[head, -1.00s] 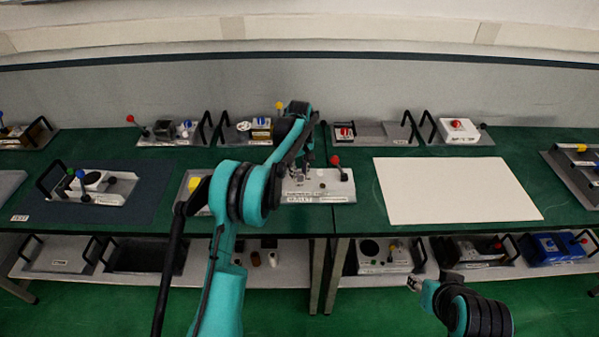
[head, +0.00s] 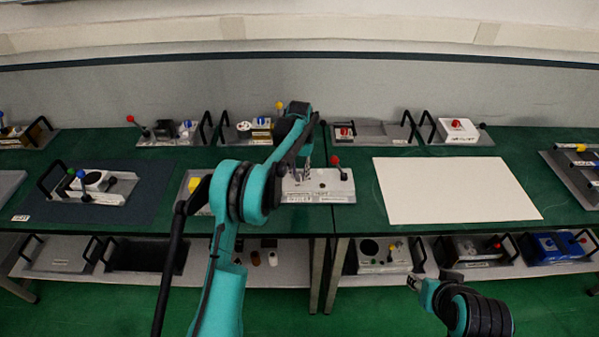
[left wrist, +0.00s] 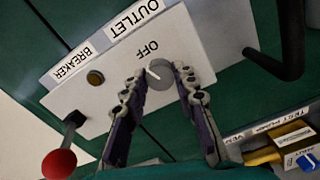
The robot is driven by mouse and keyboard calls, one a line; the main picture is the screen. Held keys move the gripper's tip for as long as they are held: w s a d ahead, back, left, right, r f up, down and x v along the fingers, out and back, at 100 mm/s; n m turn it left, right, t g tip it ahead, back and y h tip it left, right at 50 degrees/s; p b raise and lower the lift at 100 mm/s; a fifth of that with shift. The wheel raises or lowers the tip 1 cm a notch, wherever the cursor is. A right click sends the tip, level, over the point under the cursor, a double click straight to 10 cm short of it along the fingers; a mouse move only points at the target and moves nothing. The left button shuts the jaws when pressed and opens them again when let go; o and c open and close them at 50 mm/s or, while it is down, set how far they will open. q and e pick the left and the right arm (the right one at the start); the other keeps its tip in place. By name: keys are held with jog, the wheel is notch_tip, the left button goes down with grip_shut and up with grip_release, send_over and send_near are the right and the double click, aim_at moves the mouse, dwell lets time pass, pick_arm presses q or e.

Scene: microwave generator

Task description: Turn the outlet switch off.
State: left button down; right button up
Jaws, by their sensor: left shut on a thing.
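The outlet box is a white panel (head: 325,180) at the middle of the green bench, with a red-knobbed lever (head: 335,161) on it. In the left wrist view the panel (left wrist: 112,60) carries OUTLET, BREAKER and OFF labels. Its round grey switch knob (left wrist: 163,75) has a white mark on its upper-left part, near the OFF label. My left gripper (left wrist: 160,84) is shut on this knob, one finger on each side. It also shows in the head view (head: 302,178), where the knob is hidden. My right gripper (head: 412,284) is low at right, away from the box; its fingers are too small to read.
The red ball lever (left wrist: 59,163) and a small dark button (left wrist: 95,77) are on the panel near my left gripper. A black handle (left wrist: 287,50) stands on the other side. A white board (head: 455,190) lies to the right. Several other modules stand along the back.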

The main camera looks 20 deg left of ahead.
aim_at(299, 174)
pick_arm(q)
jog(key=shift+m, duration=2)
jog(key=c, duration=1.2)
grip_release()
jog(key=shift+r, duration=0.1)
notch_tip(299, 174, up, 12)
jog(key=shift+f, duration=0.1)
